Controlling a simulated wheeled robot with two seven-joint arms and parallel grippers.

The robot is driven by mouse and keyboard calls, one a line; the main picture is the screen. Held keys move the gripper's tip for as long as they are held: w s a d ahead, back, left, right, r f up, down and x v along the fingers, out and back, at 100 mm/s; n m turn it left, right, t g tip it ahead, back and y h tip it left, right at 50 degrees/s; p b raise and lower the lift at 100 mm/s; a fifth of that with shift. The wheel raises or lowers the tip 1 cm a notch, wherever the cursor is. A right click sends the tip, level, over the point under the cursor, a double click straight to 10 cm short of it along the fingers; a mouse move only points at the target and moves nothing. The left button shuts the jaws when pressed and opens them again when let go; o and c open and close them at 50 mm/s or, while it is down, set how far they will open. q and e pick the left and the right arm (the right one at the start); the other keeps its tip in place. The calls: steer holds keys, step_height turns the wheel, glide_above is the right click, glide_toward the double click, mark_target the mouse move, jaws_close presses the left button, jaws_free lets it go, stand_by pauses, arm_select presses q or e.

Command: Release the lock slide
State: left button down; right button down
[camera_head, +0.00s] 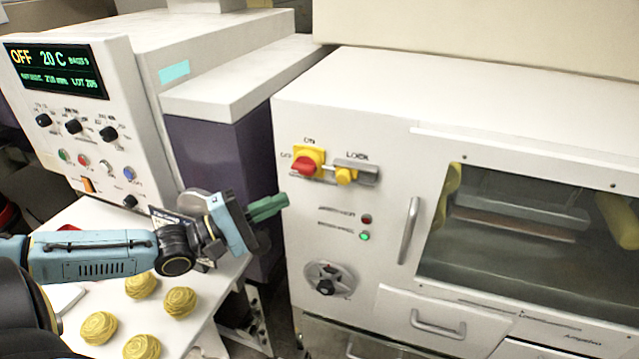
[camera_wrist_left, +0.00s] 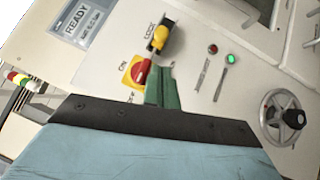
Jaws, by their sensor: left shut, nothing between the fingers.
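The lock slide is a yellow knob (camera_head: 346,175) on a grey bracket (camera_head: 367,171) under the LOCK label on the white cabinet front. The knob sits at the bracket's left end, close to the red rotary switch (camera_head: 305,166) on its yellow plate. The lock knob also shows in the left wrist view (camera_wrist_left: 159,39), above the red switch handle (camera_wrist_left: 143,72). My left gripper (camera_head: 270,207) has green fingertips, shut and empty, left of and below the switch, apart from the knob. In the left wrist view its fingertips (camera_wrist_left: 161,88) overlap the switch plate's lower edge. My right gripper is out of view.
A vertical door handle (camera_head: 409,231) and a windowed door (camera_head: 540,222) are right of the lock. Below are a green lamp (camera_head: 365,237) and a round dial (camera_head: 330,281). A control box with a display (camera_head: 55,70) stands left. Several yellow rolls (camera_head: 180,302) lie on a white table.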

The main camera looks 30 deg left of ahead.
mark_target(342, 185)
arm_select(q)
steer(key=x, duration=0.9)
steer(key=shift+w+d, duration=0.15)
steer(key=shift+d, duration=0.05)
stand_by(0.3)
steer(key=d, duration=0.1)
steer(key=d+p, duration=0.1)
steer(key=d, duration=0.1)
steer(key=shift+w+d+r, duration=0.1)
steer(key=shift+w+d, duration=0.05)
steer(key=shift+w, duration=0.2)
steer(key=shift+s, duration=0.1)
